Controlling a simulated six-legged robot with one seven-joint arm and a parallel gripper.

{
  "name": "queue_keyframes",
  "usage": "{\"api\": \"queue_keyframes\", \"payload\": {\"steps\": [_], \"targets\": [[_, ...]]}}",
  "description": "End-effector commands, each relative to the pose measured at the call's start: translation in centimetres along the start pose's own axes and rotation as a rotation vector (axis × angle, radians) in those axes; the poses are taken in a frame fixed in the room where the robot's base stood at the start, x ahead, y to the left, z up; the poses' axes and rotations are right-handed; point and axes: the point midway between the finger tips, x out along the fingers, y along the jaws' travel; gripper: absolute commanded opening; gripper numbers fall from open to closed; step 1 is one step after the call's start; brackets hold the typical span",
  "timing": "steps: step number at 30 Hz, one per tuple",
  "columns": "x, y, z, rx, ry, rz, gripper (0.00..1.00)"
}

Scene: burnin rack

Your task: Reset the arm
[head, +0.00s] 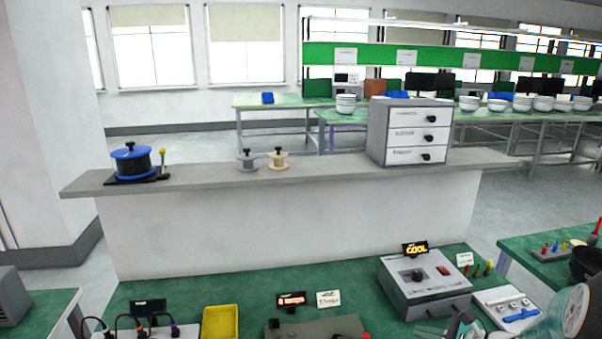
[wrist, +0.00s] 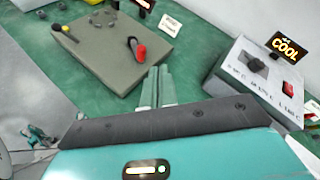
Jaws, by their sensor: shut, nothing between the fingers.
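My gripper (wrist: 157,88) shows in the wrist view with its two pale green fingers together and nothing between them. Its fingertips point toward the green bench, at the right side of a grey-beige panel box (wrist: 105,45). In the head view, part of my arm shows at the bottom right, and the fingers cannot be made out there.
A grey box (head: 424,284) with a knob and a "COOL" display (head: 415,249) stands right of the panel box. A yellow tray (head: 220,322) stands left. Behind, a ledge (head: 210,178) holds a blue pot (head: 131,160), two spools (head: 278,160) and a drawer cabinet (head: 409,131).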

Motion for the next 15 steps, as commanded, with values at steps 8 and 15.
{"api": "queue_keyframes", "payload": {"steps": [8,15], "targets": [[1.0,8.0,10.0,-0.559,0.085,0.382,0.00],[-1.2,13.5,14.8,-1.062,0.171,0.631,0.00]]}}
